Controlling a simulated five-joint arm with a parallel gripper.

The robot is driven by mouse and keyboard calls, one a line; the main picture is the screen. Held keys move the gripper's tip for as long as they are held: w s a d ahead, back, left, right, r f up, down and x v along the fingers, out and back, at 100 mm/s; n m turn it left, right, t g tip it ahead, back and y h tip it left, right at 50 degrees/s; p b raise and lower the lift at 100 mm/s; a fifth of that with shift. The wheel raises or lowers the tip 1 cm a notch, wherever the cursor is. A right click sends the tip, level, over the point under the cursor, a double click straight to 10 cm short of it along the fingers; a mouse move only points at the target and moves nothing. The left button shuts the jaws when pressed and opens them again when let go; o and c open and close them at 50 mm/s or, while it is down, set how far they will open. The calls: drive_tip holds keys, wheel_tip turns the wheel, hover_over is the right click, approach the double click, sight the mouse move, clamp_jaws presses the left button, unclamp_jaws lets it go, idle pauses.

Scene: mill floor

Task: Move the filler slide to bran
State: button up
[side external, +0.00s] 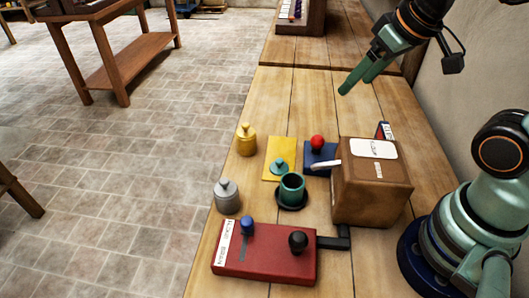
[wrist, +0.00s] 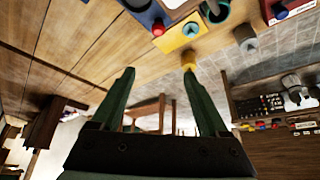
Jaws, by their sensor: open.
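A red box (side external: 262,262) lies at the table's near end. It has a white label strip (side external: 228,240) along its left side, too small to read, with a blue knob (side external: 247,225) beside the strip and a black knob (side external: 298,241) further right. I cannot tell for sure which knob is the filler slide or which mark is bran. Part of the red box (wrist: 288,8) shows at the wrist view's top right edge. My gripper (side external: 355,87) is open and empty, high above the far part of the table. Its spread fingers also show in the wrist view (wrist: 158,72).
A blue base (side external: 320,157) with a red ball, a yellow card (side external: 279,150), a yellow weight (side external: 246,140) and a grey weight (side external: 227,197) stand nearby.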

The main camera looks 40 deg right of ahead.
drive_tip(key=shift+c, duration=1.2)
drive_tip(key=n+g, duration=0.6)
drive_tip(key=n, duration=1.2)
hover_over(247, 220)
wheel_tip(247, 220, down, 8)
wheel_tip(247, 220, down, 11)
drive_tip(key=shift+f, duration=0.15)
clamp_jaws()
